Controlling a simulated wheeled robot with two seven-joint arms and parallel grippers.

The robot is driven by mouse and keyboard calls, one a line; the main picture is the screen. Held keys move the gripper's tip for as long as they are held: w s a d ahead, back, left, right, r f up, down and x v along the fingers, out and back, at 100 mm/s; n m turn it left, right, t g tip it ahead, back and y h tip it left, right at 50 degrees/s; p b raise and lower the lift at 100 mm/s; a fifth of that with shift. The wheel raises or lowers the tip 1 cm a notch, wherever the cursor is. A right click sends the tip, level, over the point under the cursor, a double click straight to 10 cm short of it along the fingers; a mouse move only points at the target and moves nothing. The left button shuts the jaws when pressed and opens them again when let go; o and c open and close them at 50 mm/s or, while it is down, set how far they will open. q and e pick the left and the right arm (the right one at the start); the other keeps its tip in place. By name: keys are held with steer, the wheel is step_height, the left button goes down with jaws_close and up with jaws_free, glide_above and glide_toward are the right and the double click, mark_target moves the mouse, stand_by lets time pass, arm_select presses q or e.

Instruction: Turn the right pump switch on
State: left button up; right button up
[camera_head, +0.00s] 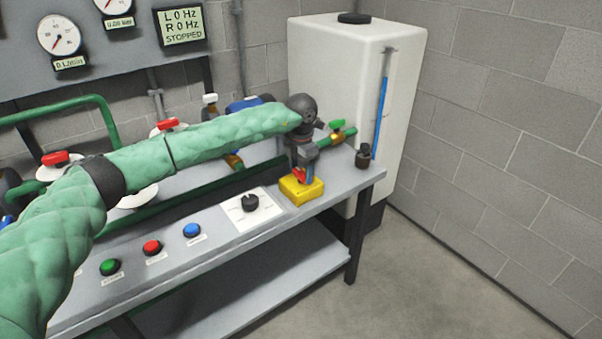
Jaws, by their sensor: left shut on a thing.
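My left gripper (304,173) points down at the right end of the grey bench, over a small yellow box (302,191). Its fingers are shut on a red part (299,174) on top of that box; the fingers hide much of this part. To the left of the box, a black rotary knob (250,203) sits on a white plate (262,214), apart from the gripper. Its label and pointer are too small to read. The display (182,27) reads L 0 Hz, R 0 Hz, STOPPED. My right gripper is not in view.
Blue (191,230), red (152,247) and green (110,267) buttons line the bench front. A white tank (335,60) stands behind the right end. The floor at right is clear.

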mark_target(301, 171)
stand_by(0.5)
arm_select(q)
steer(key=o, duration=1)
steer(key=shift+r, duration=0.15)
step_height(301, 171, up, 8)
steer(key=shift+f+b, duration=0.2)
steer(key=shift+b, duration=0.2)
